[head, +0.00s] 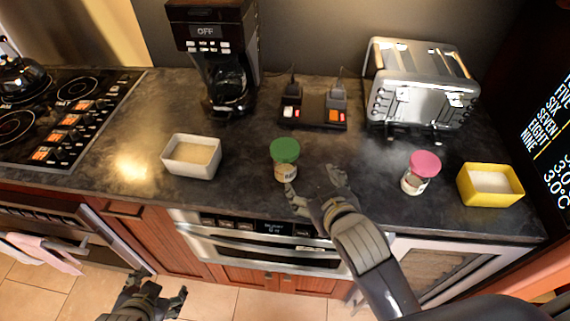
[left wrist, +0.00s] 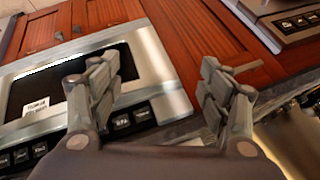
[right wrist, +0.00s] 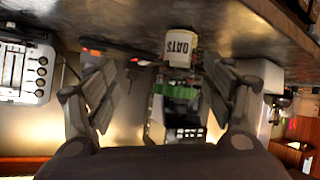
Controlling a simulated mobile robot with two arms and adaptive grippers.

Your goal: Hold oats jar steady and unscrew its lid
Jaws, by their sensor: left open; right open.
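The oats jar (head: 285,172) stands upright on the dark counter with its green lid (head: 285,149) on. In the right wrist view the jar (right wrist: 180,47) appears upside down, its OATS label facing the camera and its green lid (right wrist: 175,91) between the fingers in the picture. My right gripper (head: 312,181) is open and empty, just in front and to the right of the jar; contact cannot be made out. My left gripper (head: 158,288) is open and empty, low in front of the counter, away from the jar. In its wrist view it faces cabinet and oven fronts.
A pink-lidded jar (head: 421,172) and yellow container (head: 490,185) stand to the right, a white container (head: 192,156) to the left. A power strip (head: 313,112), coffee maker (head: 212,55) and toaster (head: 420,85) stand behind. The counter between the white container and oats jar is clear.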

